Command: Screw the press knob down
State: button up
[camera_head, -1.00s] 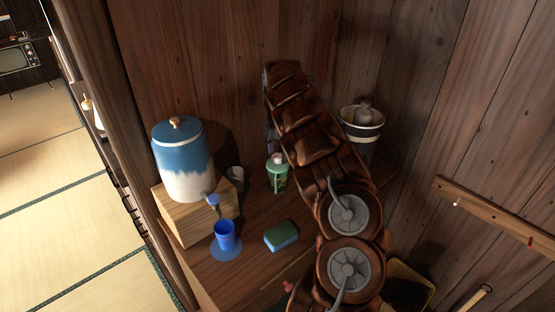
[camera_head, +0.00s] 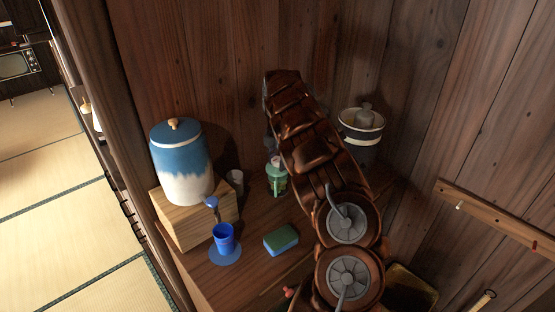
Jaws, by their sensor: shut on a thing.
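A small green press (camera_head: 277,184) stands on the wooden cabinet top, near the back wall. Its pale pinkish press knob (camera_head: 275,161) shows at the top of it, partly covered. My gripper (camera_head: 270,148) shows only as a small grey part beside my brown arm, just above the press. It is shut on the press knob, though the fingertips are mostly hidden behind my arm. The right side of the press is close to the edge of my arm in the picture.
A blue and white jar (camera_head: 181,165) stands on a wooden box (camera_head: 205,225) at left. Near it are a grey cup (camera_head: 235,181), a blue cup (camera_head: 223,240) on a blue coaster (camera_head: 225,257) and a sponge (camera_head: 281,240). A pot (camera_head: 361,128) stands behind my arm.

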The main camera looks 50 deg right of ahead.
jog(key=shift+o, duration=0.4)
jog(key=shift+s+a+f+b, duration=0.2)
jog(key=shift+a+f+b, duration=0.05)
jog(key=shift+f+b, duration=0.35)
dwell(0.8)
jog(key=shift+o, duration=0.6)
jog(key=shift+w+a+m+b, duration=0.1)
jog(key=shift+m+b, duration=0.25)
jog(key=shift+m, duration=0.25)
jog(key=shift+o, duration=0.4)
jog(key=m, duration=0.7)
jog(key=shift+d+r+m, duration=0.2)
jog(key=shift+m, duration=0.2)
jog(key=shift+c, duration=0.3)
jog(key=m, duration=0.5)
jog(key=shift+m, duration=0.4)
jog(key=shift+c, duration=0.3)
jog(key=m, duration=0.5)
